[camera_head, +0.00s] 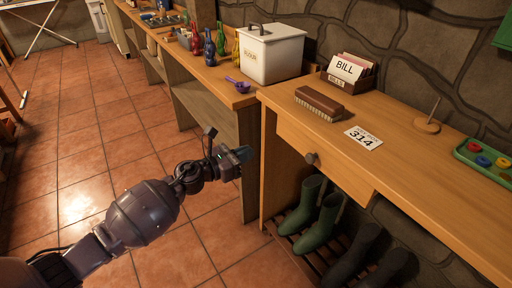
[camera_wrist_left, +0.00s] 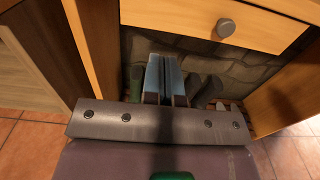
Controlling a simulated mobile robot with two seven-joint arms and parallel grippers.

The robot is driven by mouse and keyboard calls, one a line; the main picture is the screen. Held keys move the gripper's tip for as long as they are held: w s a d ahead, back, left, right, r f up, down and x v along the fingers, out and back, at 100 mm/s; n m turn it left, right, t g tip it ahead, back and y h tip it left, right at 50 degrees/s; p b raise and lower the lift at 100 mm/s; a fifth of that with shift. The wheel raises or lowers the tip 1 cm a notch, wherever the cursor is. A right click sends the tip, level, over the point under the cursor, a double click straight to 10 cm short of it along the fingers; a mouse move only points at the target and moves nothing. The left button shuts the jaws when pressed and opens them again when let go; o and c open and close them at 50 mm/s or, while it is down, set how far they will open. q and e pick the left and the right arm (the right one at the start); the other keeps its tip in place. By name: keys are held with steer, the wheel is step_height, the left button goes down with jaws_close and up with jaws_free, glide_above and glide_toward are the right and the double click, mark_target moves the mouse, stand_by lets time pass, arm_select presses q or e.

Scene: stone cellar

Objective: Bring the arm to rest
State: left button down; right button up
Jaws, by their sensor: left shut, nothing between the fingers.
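My left arm comes in from the lower left in the head view, over the tiled floor. Its gripper (camera_head: 243,154) is in front of the wooden desk, left of the drawer knob and apart from it. In the left wrist view the two blue-grey fingers (camera_wrist_left: 165,80) are together with nothing between them. They point towards the open space under the drawer (camera_wrist_left: 215,20). My right gripper is in neither view.
The desk (camera_head: 400,140) holds a brush (camera_head: 320,103), a 314 card (camera_head: 363,138) and a bill box (camera_head: 348,75). Green boots (camera_head: 321,222) and dark boots (camera_head: 365,255) stand on a rack below. A white bin (camera_head: 270,55) and purple scoop (camera_head: 238,85) are on the left counter.

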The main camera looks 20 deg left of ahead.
arm_select(q)
steer(key=s+a+f+m+g+y+p, duration=0.1)
steer(key=s+a+f+m+y+p, duration=0.1)
steer(key=s+m, duration=0.8)
steer(key=s+a+f+m+g+y+p, duration=0.1)
steer(key=s+m+y+p, duration=0.4)
steer(key=s, duration=1.3)
steer(key=s+a+f+m+g+y+p, duration=0.1)
steer(key=s+a+f+m+y+p, duration=0.2)
steer(key=s+m, duration=1.1)
steer(key=shift+m+y+p, duration=0.3)
steer(key=shift+y+p, duration=0.2)
steer(key=shift+p, duration=0.15)
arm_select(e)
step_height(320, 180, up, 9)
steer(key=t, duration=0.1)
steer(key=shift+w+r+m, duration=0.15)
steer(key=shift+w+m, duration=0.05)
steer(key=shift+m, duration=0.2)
arm_select(q)
steer(key=shift+s+a, duration=0.1)
